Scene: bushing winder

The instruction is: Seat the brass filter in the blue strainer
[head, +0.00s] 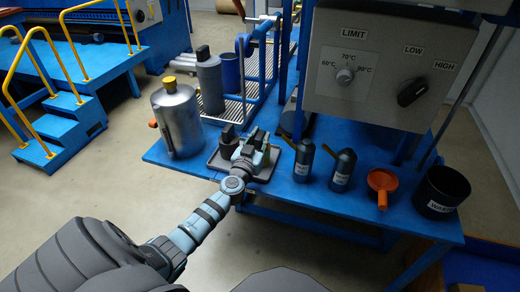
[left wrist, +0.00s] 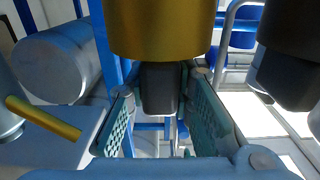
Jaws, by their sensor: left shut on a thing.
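My left gripper (head: 257,149) is over the dark tray near the front of the blue bench. In the left wrist view its two green padded fingers (left wrist: 160,95) are shut on the dark handle of the brass filter (left wrist: 165,30), whose broad gold body fills the top middle. In the head view I cannot make out the filter's brass body at the gripper. A blue cup-shaped vessel (head: 231,70), perhaps the blue strainer, stands on the rack behind, apart from the gripper. Its inside is hidden. My right gripper is not in view.
The dark tray (head: 217,163) also holds a dark brown cylinder (head: 228,149) beside the gripper. A silver tank (head: 178,118) stands left. Two dark bottles (head: 304,160) (head: 343,168), an orange funnel (head: 382,181) and a black bin (head: 442,190) stand right. A control box (head: 375,60) overhangs the bench.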

